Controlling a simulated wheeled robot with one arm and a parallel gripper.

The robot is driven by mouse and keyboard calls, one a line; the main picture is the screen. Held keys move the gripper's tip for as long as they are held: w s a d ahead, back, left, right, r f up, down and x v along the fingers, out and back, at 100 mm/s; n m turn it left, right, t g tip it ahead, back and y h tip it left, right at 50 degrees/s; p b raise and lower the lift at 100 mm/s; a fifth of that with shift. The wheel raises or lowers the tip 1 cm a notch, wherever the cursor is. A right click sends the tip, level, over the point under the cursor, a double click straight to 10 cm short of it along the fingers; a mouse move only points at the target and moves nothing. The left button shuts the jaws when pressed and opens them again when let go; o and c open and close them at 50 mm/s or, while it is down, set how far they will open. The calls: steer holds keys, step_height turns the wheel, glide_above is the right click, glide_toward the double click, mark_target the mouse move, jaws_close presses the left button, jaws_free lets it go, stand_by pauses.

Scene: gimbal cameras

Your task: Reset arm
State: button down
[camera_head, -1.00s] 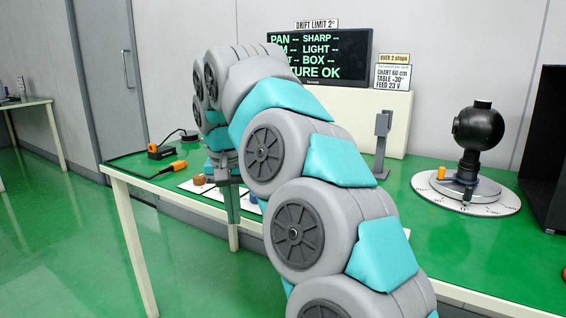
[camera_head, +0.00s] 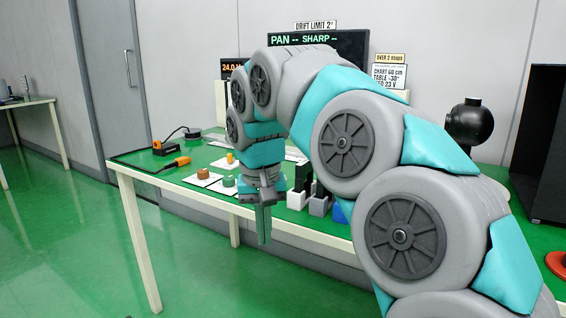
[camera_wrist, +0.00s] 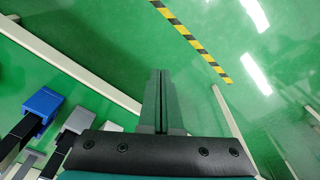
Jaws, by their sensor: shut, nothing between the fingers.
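My gripper (camera_head: 264,225) hangs pointing down at the front edge of the green-topped table (camera_head: 180,172), in the camera_head view. Its fingers are together with nothing between them. In the camera_wrist view my gripper (camera_wrist: 162,75) shows as two dark green fingers side by side, with the green floor beyond them and the table's pale edge (camera_wrist: 70,70) to the left. My arm arches across the middle and right of the camera_head view and hides part of the table and the display (camera_head: 330,42).
Brown and green round pieces (camera_head: 203,173) on white cards lie left of my gripper. White, grey and blue blocks (camera_head: 319,205) stand just right of it. An orange-black device (camera_head: 166,148) is at the table's left. A black spherical camera (camera_head: 469,122) stands behind my arm. Open floor lies left.

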steer(key=s+d+f+g, duration=0.1)
steer(key=s+d+f, duration=0.5)
steer(key=s, duration=0.4)
steer(key=s+d+f+m+g, duration=0.1)
steer(key=s+d+f, duration=0.5)
steer(key=s, duration=0.3)
steer(key=s+d+f+g, duration=0.1)
steer(key=s+d+f, duration=0.5)
steer(key=s, duration=0.4)
steer(key=shift+s+d+f, duration=0.3)
steer(key=shift+s, duration=0.05)
